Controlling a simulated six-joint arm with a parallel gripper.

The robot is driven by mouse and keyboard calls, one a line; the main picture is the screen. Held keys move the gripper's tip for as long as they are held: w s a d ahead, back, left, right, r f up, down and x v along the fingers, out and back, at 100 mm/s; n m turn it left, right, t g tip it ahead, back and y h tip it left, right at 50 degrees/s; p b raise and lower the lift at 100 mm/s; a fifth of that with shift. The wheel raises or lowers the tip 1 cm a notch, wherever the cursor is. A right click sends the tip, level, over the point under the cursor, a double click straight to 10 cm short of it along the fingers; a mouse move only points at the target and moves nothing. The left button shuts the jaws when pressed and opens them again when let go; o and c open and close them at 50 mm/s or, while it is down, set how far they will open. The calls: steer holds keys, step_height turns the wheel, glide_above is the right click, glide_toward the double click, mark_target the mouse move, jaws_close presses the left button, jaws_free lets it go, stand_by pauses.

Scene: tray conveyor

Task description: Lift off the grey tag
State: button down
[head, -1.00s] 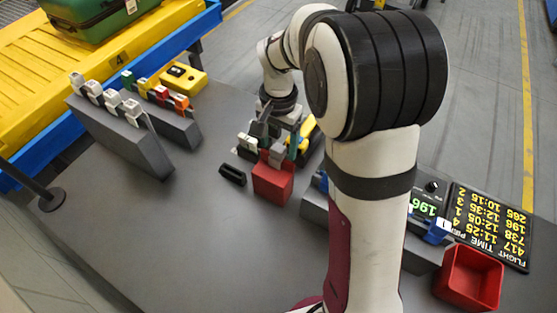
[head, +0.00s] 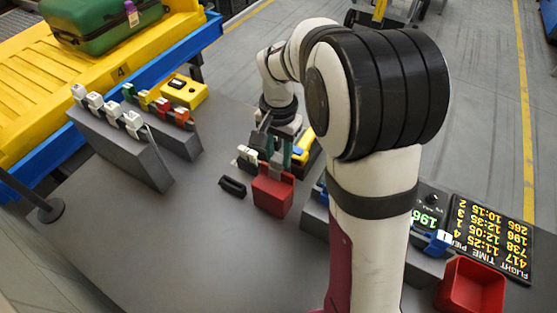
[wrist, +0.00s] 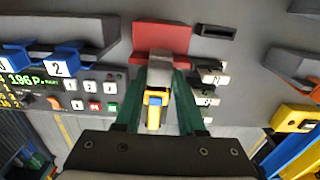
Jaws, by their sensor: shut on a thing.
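The grey tag (wrist: 159,72) sits between the green fingers of my gripper (wrist: 158,100), which is shut on it. In the wrist view its far end overlaps the red box (wrist: 162,37); I cannot tell whether they touch. In the head view my gripper (head: 274,153) is pointed down at the red box (head: 272,194), partly hidden by its own fingers. A yellow and blue item (wrist: 154,104) shows between the fingers in the wrist view.
A small black holder (head: 232,186) lies left of the red box. Grey racks with several coloured tags (head: 122,145) stand at left. A red bin (head: 470,290) and a flight board (head: 490,238) are at right. The left front table is clear.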

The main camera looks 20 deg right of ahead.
step_height(320, 180, up, 11)
steer(key=s+a, duration=0.9)
steer(key=shift+s+a+r, duration=0.15)
steer(key=shift+s+r, duration=0.05)
step_height(320, 180, up, 6)
steer(key=shift+r, duration=0.25)
stand_by(0.5)
